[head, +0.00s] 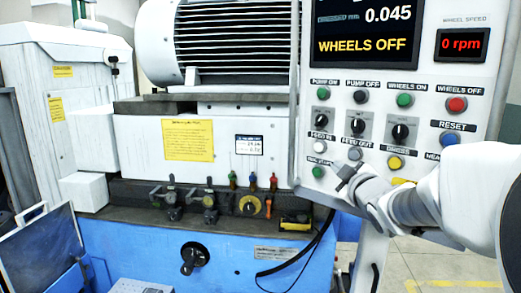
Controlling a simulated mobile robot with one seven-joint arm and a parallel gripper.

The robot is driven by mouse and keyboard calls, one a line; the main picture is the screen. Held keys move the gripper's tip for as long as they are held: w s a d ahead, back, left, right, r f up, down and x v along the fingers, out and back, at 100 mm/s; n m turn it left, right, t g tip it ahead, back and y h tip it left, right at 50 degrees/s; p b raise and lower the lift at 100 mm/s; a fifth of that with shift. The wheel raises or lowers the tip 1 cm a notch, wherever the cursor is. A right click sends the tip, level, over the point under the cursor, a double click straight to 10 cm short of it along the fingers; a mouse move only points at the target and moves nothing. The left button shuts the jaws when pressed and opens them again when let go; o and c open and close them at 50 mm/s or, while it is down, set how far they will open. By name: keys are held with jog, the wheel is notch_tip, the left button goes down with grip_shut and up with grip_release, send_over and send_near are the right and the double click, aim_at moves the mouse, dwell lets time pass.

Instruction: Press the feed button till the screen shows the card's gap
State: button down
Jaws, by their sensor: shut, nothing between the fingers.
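The screen (366,30) on the control panel at upper right shows 0.045 and, in yellow, WHEELS OFF. Its top line is cut off by the frame. A pale feed in button (318,146) sits on the panel's left side, with a pale feed out button (355,153) to its right. A small white card (249,145) with a dark header is on the machine's white front; its figures are too small to read surely. My gripper (343,179) is shut and empty, in front of the panel's lower part, just below the feed out button. I cannot tell its distance from the panel.
Other panel controls are close by: a green button (317,172), a yellow button (396,162), a red wheels off button (456,104), a blue reset button (450,138) and several black knobs. A speed display (462,44) reads 0 rpm. A yellow notice (188,140) hangs left of the card.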

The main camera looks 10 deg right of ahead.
aim_at(354, 159)
jog(key=shift+w+d+p, duration=0.65)
jog(key=shift+w+d, duration=0.6)
jog(key=shift+d, duration=0.2)
jog(key=shift+w+d+p, duration=0.65)
jog(key=shift+w+d, duration=0.6)
jog(key=shift+d, duration=0.2)
jog(key=shift+w+d, duration=0.25)
jog(key=shift+d, duration=0.05)
jog(key=shift+w+d, duration=0.35)
jog(key=shift+d, duration=0.1)
dwell(0.7)
dwell(0.3)
jog(key=shift+s+a+b, duration=0.6)
jog(key=shift+a+b, duration=0.05)
jog(key=shift+a, duration=0.05)
